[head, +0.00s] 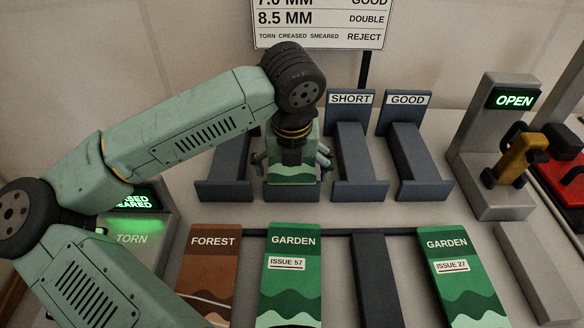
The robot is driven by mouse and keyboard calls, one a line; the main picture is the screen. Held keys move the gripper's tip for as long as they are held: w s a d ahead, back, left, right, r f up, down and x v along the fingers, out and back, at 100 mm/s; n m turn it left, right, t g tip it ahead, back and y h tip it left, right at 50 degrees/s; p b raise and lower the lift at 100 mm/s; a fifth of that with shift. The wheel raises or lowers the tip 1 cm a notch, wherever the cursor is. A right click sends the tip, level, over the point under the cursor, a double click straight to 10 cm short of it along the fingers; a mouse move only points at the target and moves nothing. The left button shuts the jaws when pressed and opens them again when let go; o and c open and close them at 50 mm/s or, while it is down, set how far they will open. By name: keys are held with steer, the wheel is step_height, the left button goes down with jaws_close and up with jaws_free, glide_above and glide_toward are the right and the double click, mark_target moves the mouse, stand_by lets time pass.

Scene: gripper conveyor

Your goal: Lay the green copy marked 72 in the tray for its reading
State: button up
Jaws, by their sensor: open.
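A green copy (292,173) with a wavy pattern sits in a dark tray in the back row, directly under my gripper (291,161). My gripper points down with its fingers spread to both sides of this copy; I cannot tell whether they touch it. My gripper covers its upper part, so no number shows. Two other green copies lie in the front row: GARDEN ISSUE 57 (290,285) and GARDEN ISSUE 27 (462,275). No 72 is readable.
Trays labelled SHORT (359,190) and GOOD (424,190) stand empty at the back. A brown FOREST copy (214,270) lies at front left. An empty dark slot (376,285) separates the GARDEN copies. A grey OPEN station (502,205) with a yellow handle (519,158) stands right.

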steer(key=shift+r, duration=0.1)
steer(key=shift+r+p, duration=0.2)
steer(key=shift+p, duration=0.2)
steer(key=b+v, duration=0.1)
steer(key=v, duration=1.1)
steer(key=shift+b, duration=0.4)
steer(key=shift+f, duration=0.1)
steer(key=shift+c, duration=0.2)
